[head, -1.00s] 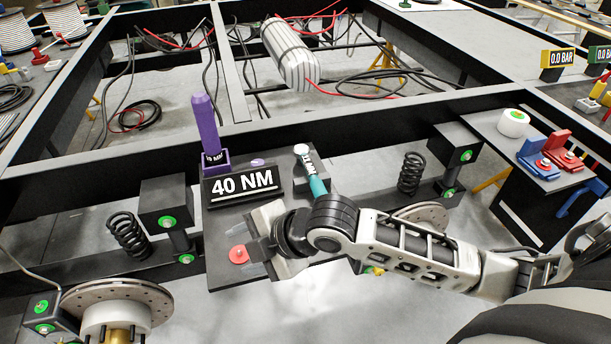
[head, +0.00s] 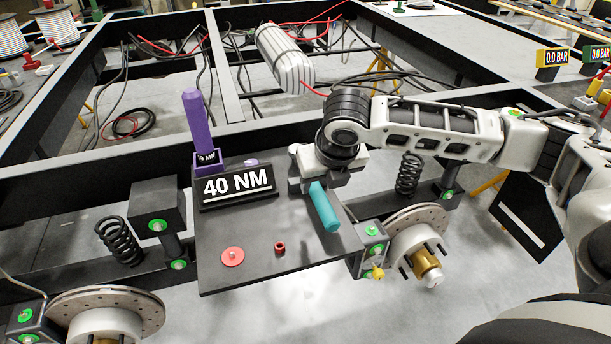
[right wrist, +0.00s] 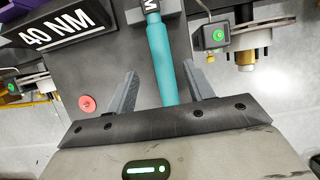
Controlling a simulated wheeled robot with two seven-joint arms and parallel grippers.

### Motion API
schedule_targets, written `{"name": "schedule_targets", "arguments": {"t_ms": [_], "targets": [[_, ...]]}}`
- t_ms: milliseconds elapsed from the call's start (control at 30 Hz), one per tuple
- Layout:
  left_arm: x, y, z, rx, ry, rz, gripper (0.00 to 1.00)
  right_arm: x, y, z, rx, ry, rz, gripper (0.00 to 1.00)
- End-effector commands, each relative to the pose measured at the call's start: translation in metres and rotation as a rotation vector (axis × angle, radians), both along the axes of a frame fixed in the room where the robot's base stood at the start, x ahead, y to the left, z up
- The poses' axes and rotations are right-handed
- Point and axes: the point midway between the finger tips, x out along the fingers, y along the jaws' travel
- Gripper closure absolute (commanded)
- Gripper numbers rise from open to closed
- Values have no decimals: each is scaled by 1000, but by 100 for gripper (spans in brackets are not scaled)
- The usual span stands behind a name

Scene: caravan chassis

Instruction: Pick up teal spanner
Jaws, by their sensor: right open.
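The teal spanner (head: 323,206) rests on the dark tray board, its teal handle pointing toward the front right. Its head end is hidden behind my right gripper in the head view. My right gripper (head: 312,172) hangs over the far part of the spanner. In the right wrist view the teal handle (right wrist: 162,62) runs between the two open fingers of my right gripper (right wrist: 158,92), with a gap on each side. The handle's far end enters a dark holder block (right wrist: 172,8). My left gripper is not in view.
A black 40 NM sign (head: 238,186) and a purple spanner (head: 199,125) stand left on the board (head: 215,275). A red disc (head: 232,257) and a small red ring (head: 280,248) lie in front. A coil spring (head: 409,174) and brake disc (head: 410,232) are to the right.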

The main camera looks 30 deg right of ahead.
Motion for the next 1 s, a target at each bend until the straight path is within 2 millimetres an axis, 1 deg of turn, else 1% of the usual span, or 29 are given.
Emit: {"name": "schedule_targets", "arguments": {"t_ms": [33,100,367,600,733,933,967,1000], "targets": [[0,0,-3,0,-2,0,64,4,-1,-11,1,1,-1,48],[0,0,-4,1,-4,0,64,7,-1,-20,1,1,-1,48],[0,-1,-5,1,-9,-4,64,16,-4,-36,1,-1,-1,48],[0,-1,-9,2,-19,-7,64,33,-10,-67,2,-1,0,48],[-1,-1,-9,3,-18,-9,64,36,-11,-74,0,-2,0,48],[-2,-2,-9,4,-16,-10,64,36,-11,-74,1,-2,1,48],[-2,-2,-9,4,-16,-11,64,36,-11,-74,1,-2,1,51],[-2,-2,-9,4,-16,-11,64,36,-11,-74,1,-2,1,62]]}}
